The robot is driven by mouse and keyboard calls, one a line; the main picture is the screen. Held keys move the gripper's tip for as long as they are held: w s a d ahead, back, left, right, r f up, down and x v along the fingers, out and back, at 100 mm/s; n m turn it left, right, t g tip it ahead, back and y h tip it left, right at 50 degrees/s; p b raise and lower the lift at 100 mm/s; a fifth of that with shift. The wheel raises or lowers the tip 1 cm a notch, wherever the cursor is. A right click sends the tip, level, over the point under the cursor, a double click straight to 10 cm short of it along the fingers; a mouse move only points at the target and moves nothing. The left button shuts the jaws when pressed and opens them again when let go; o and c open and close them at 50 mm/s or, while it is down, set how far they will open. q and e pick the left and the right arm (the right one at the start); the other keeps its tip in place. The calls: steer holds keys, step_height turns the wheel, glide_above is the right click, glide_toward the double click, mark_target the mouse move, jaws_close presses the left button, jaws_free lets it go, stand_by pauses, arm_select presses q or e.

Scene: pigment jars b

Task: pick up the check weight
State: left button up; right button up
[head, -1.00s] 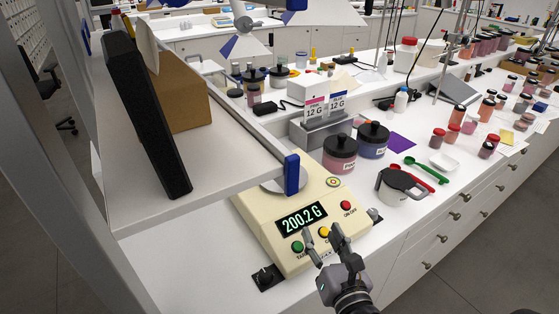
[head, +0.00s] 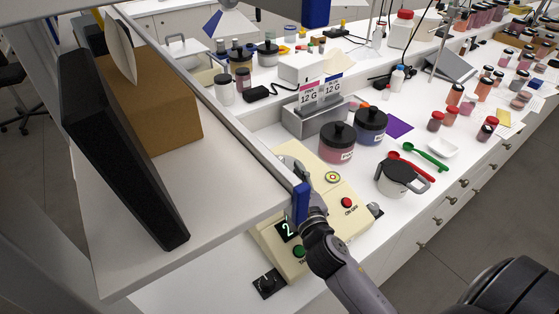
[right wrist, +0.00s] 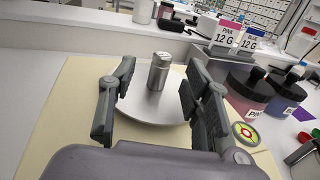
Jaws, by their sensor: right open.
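The check weight (right wrist: 158,74) is a small silver cylinder standing upright on the round pan (right wrist: 150,108) of the cream scale (head: 345,212). In the right wrist view my right gripper (right wrist: 160,66) is open, with one finger on each side of the weight and a gap to each. The weight cannot be made out there. My left gripper is not in view.
A white shelf (head: 221,208) with a cardboard box (head: 165,110) overhangs the scale's left side. Dark-lidded pink (head: 337,146) and blue (head: 370,127) jars, a grey card holder (head: 305,122) and a lidded pot (head: 397,180) stand behind and right.

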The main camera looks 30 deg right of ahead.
steer(key=shift+w+d+r+p, duration=0.1)
steer(key=shift+w+p, duration=0.05)
steer(key=shift+w, duration=0.35)
steer(key=shift+w+d+r+p, duration=0.1)
steer(key=shift+w+p, duration=0.05)
steer(key=shift+w, duration=0.35)
steer(key=w, duration=0.1)
steer(key=w+p, duration=0.1)
steer(key=w, duration=0.1)
steer(key=shift+w+d, duration=0.25)
steer(key=shift+d, duration=0.15)
steer(key=shift+w+f, duration=0.1)
steer(key=shift+w, duration=0.45)
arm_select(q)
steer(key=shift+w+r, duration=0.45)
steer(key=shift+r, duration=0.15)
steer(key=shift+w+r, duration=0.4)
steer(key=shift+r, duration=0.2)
arm_select(e)
steer(key=shift+s, duration=0.1)
steer(key=shift+c, duration=0.4)
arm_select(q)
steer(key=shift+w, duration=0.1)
arm_select(e)
jaws_close()
